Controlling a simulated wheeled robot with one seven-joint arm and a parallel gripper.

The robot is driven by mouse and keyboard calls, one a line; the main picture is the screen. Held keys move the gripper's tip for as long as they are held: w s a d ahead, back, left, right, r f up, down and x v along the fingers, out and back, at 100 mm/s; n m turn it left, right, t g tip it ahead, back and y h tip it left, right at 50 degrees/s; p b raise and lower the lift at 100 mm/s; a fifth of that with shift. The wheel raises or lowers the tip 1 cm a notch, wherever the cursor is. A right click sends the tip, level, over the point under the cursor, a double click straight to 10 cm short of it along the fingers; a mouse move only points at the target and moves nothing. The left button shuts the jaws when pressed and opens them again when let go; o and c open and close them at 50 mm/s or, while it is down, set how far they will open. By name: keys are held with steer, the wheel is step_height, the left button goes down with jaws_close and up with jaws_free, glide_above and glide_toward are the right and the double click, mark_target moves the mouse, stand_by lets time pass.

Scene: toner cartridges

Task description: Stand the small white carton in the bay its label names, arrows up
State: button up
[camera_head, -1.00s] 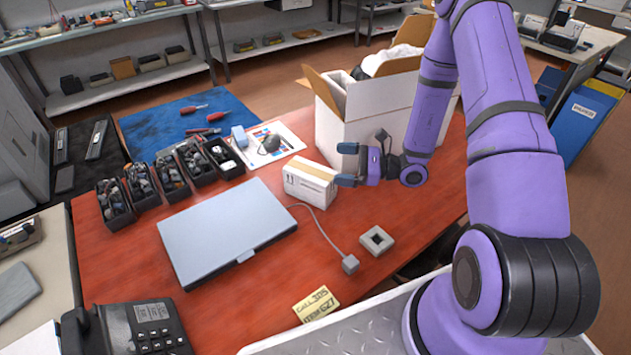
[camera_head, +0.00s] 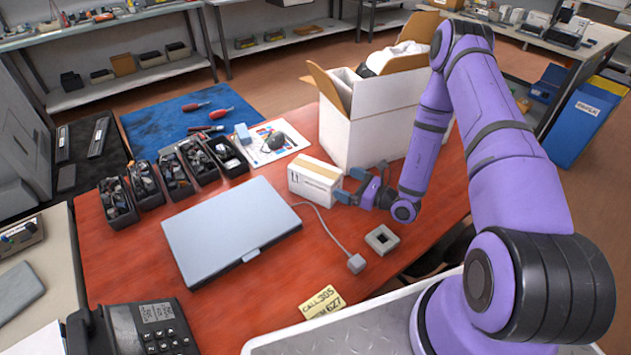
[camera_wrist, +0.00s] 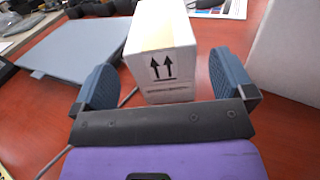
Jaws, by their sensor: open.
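The small white carton (camera_head: 314,182) stands on the red table, to the right of the closed grey laptop. It has a tan tape strip on top, and dark arrow marks show on its side. In the wrist view the carton (camera_wrist: 161,62) shows two black arrows pointing up on the face toward me. My gripper (camera_head: 350,183) is at table height at the carton's right side, its fingers open. In the wrist view my gripper (camera_wrist: 166,88) has one finger to each side of the carton's near end, with gaps. No bay label is readable.
A large open white box (camera_head: 372,125) stands behind the gripper. A square grey piece (camera_head: 381,240) lies front right. Several black parts bins (camera_head: 172,172) line the back left.

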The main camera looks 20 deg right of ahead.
mark_target(338, 178)
steer(key=shift+x, duration=2.75)
steer(key=shift+r, duration=0.15)
steer(key=c, duration=1.4)
